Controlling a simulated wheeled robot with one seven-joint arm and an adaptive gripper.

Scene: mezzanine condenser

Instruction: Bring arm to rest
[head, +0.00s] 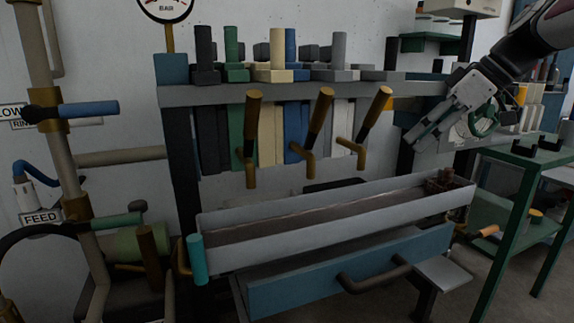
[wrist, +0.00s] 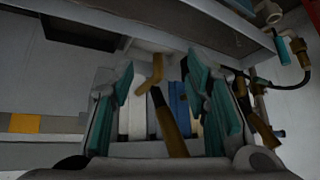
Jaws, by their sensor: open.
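My gripper (head: 440,122) is at the upper right in the head view, at the end of my raised arm. It is in front of the right end of the grey rack rail (head: 300,92) and above the right end of the long trough (head: 330,225). In the wrist view, my gripper (wrist: 165,105) shows its two teal-padded fingers spread apart. Nothing is held between them. Brass-coloured handles (wrist: 172,125) and coloured plates appear behind the gap, apart from the fingers.
Three brass handles (head: 318,130) stick out below the rail. A blue drawer front (head: 300,283) with a bar handle is under the trough. A green-framed table (head: 515,165) stands at right. Pipes and a blue lever (head: 90,109) are at left.

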